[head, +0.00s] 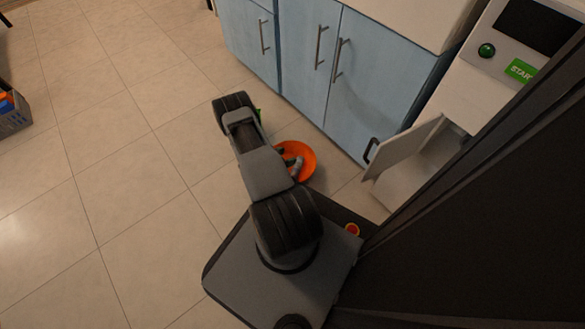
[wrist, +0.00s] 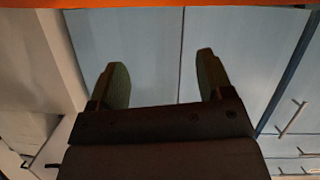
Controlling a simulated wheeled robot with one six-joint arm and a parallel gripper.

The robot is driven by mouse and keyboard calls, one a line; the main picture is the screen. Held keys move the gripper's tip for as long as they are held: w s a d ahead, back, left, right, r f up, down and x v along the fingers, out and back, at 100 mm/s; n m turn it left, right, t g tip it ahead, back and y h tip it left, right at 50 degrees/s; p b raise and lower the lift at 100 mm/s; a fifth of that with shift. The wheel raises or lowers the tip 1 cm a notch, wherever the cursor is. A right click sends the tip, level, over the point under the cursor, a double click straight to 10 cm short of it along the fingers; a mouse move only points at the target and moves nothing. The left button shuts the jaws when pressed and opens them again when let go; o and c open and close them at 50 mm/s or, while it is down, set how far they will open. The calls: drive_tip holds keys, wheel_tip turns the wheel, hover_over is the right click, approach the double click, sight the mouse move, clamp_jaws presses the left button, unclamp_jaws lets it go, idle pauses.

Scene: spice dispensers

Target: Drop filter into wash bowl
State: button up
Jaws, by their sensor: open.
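An orange bowl (head: 308,166) sits on the tiled floor in the head view, in front of the blue cabinets and partly hidden behind my arm. Dark and grey shapes show over its inside; I cannot tell whether they are the filter or parts of my gripper. In the wrist view my gripper (wrist: 160,68) is open, its two greenish fingers wide apart with nothing between them. An orange band (wrist: 160,4) crosses the top edge of the wrist view, beyond the fingertips; it looks like the bowl's rim. I cannot make out the filter for certain.
Blue cabinets (head: 295,50) with metal handles stand behind the bowl. At the right is a white machine (head: 470,85) with a green START label and an open flap (head: 405,148). A grey crate (head: 13,118) stands at the far left.

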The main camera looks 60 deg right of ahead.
drive_tip(key=p+v, duration=0.4)
drive_tip(key=v, duration=0.9)
drive_tip(key=shift+a+p, duration=0.3)
drive_tip(key=shift+w+r, duration=0.15)
